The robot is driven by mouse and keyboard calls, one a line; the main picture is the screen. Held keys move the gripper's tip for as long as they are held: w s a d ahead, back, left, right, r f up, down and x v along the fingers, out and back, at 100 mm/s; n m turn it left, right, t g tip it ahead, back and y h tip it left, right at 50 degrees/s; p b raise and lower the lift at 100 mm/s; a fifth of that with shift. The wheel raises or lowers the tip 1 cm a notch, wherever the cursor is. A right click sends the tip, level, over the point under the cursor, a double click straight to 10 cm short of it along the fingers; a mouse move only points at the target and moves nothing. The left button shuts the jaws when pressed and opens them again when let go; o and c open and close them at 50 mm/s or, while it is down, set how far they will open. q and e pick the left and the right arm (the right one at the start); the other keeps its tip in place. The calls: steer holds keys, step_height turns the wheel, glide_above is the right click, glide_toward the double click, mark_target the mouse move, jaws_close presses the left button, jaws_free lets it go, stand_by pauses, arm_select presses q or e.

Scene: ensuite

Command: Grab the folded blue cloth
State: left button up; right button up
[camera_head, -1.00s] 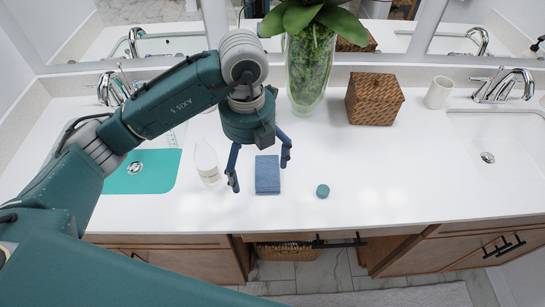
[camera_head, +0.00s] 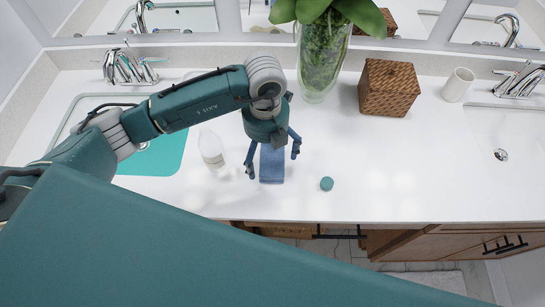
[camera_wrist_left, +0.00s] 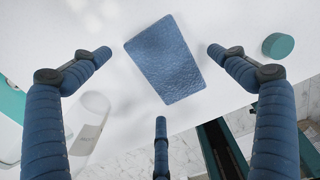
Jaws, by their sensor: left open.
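The folded blue cloth (camera_head: 271,165) lies flat on the white counter in the head view, partly hidden behind my left gripper. In the left wrist view the whole cloth (camera_wrist_left: 164,60) shows, turned at an angle between the fingers. My left gripper (camera_head: 272,164) is open above the cloth, its fingers spread to either side of it. My right gripper is not in view.
A clear bottle (camera_head: 212,149) stands left of the cloth and a small teal round object (camera_head: 327,184) lies to its right. A glass vase (camera_head: 321,60), a woven box (camera_head: 388,87) and a white cup (camera_head: 457,84) stand behind. The front right counter is clear.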

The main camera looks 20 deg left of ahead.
arm_select(q)
steer(key=shift+s+f, duration=0.1)
steer(key=shift+f, duration=0.9)
steer(key=c, duration=1.2)
steer(key=shift+c, duration=0.3)
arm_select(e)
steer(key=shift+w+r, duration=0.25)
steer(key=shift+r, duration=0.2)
